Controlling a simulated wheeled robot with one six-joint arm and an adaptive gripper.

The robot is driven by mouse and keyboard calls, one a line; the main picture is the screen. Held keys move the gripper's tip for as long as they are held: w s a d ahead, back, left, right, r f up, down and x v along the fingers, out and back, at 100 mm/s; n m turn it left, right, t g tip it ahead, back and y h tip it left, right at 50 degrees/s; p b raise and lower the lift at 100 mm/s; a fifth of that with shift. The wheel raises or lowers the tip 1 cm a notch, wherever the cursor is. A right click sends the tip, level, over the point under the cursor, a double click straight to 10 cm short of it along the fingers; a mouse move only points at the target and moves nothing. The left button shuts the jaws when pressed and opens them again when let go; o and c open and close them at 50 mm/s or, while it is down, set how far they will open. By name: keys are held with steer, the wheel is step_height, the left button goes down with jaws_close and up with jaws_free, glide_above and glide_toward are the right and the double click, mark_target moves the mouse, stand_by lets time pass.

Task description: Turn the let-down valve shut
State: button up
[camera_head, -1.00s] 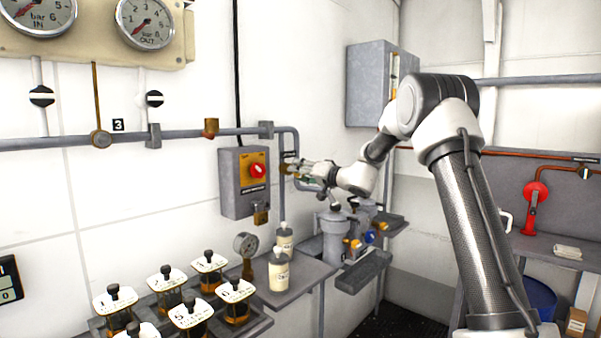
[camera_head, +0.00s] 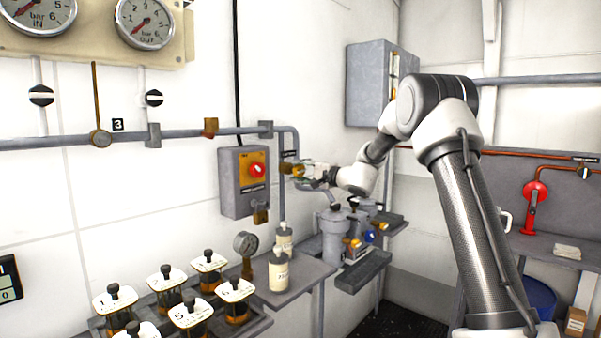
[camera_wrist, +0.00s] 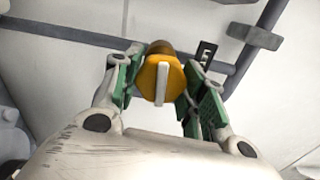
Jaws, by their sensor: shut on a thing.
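A valve with an orange-yellow knob and a white bar across its face (camera_wrist: 163,80) sits on the grey pipework, and I take it as the let-down valve. The white bar stands upright in the wrist view. In the head view the valve (camera_head: 286,168) shows small, just right of the grey switch box, partly hidden by my gripper. My gripper (camera_wrist: 160,88) has its green-padded fingers on both sides of the knob, shut on it. It also shows in the head view (camera_head: 299,170). A black tag (camera_wrist: 206,53) beside the valve is too small to read.
The grey switch box (camera_head: 232,184) with a red knob is close left of my gripper. A grey cabinet (camera_head: 368,85) hangs behind the arm.

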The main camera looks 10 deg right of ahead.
steer(key=shift+m, duration=0.6)
steer(key=shift+f, duration=0.1)
steer(key=o, duration=1)
steer(key=shift+d, duration=0.1)
steer(key=shift+o, duration=0.2)
steer(key=v, duration=1.2)
steer(key=shift+m, duration=0.4)
